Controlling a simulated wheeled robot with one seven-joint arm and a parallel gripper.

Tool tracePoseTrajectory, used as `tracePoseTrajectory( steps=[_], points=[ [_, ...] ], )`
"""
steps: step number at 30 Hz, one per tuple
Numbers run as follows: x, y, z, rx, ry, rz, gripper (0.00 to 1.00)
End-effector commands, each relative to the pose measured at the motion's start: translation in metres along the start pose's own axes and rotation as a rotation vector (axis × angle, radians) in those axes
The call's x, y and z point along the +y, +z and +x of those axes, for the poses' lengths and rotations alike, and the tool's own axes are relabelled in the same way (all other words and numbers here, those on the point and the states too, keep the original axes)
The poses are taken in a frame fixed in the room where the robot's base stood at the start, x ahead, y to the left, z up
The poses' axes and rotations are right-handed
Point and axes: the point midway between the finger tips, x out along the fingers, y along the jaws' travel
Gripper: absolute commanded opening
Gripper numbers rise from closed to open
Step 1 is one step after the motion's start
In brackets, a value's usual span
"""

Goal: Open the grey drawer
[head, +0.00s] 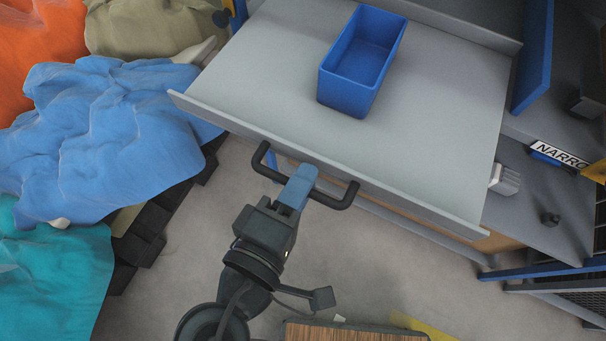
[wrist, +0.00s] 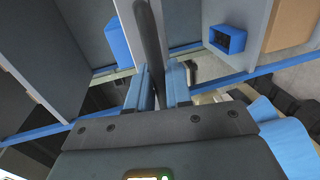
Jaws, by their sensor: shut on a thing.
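The grey drawer (head: 440,95) is pulled out in the head view, with its inside showing. Its front panel (head: 325,168) carries a black bar handle (head: 335,200). My gripper (head: 297,187) has its blue fingers closed on this handle near its middle. In the wrist view my gripper (wrist: 163,85) has the dark handle bar (wrist: 150,40) between its two blue fingers. A blue open bin (head: 347,92) sits inside the drawer and looks empty.
Blue cloth (head: 110,130) and other coloured fabrics heap at the left beside dark crates (head: 150,225). A grey shelf with a label (head: 558,152) is at the right. A wooden-topped item (head: 350,332) is at the bottom. Floor (head: 400,275) is clear below the drawer.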

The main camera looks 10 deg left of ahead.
Motion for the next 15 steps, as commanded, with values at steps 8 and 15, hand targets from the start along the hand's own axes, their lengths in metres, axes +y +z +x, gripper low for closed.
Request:
tracePoseTrajectory(
  steps=[8, 15],
  points=[
    [-0.0009, -0.0001, 0.0001, 0.000, -0.002, -0.001, 0.32],
    [-0.0004, -0.0001, 0.0002, 0.000, -0.001, 0.000, 0.35]
  ],
)
